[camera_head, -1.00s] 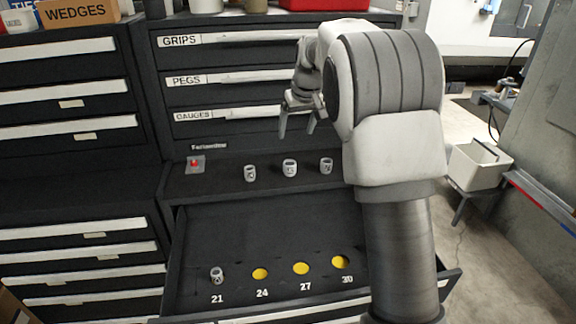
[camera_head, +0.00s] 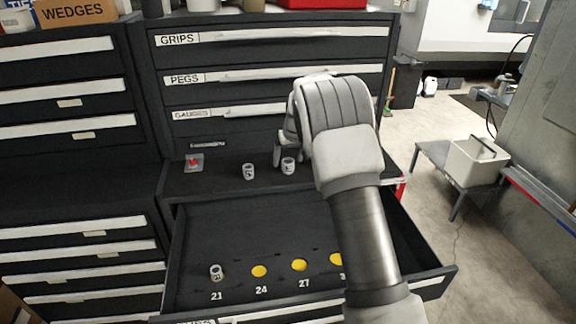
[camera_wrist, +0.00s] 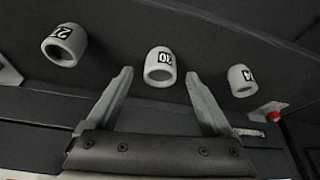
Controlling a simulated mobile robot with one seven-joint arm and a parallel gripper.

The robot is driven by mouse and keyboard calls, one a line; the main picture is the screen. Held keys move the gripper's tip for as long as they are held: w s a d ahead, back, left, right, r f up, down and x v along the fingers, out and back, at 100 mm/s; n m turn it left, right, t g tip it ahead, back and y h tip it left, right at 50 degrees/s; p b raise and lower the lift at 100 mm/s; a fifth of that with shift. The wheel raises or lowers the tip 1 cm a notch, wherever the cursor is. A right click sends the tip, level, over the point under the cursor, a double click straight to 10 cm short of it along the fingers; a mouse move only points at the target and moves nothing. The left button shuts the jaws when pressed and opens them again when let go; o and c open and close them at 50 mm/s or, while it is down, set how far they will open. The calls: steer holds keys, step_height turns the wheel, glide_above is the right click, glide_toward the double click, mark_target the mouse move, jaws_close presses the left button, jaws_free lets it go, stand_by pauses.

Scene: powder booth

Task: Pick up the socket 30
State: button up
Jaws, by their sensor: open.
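The socket 30 is a small grey-white cylinder with a dark open end and a "30" label. In the wrist view the socket 30 (camera_wrist: 160,66) sits centred just beyond the fingertips, lined up with the gap. In the head view it is the middle socket (camera_head: 288,166) on the dark cabinet ledge. My gripper (camera_head: 290,157) is open and above the ledge by this socket, partly hidden by my arm. The open fingers (camera_wrist: 160,80) also show in the wrist view, with nothing held. I cannot tell whether they touch the socket.
Socket 24 (camera_head: 249,171) stands to the left; socket 27 (camera_wrist: 64,45) shows in the wrist view, hidden by my arm in the head view. A red button (camera_head: 194,162) is farther left. The open drawer (camera_head: 250,222) below holds a socket at 21 (camera_head: 216,272) and yellow spots.

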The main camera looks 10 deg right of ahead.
steer(key=shift+x, duration=1.1)
jaws_close()
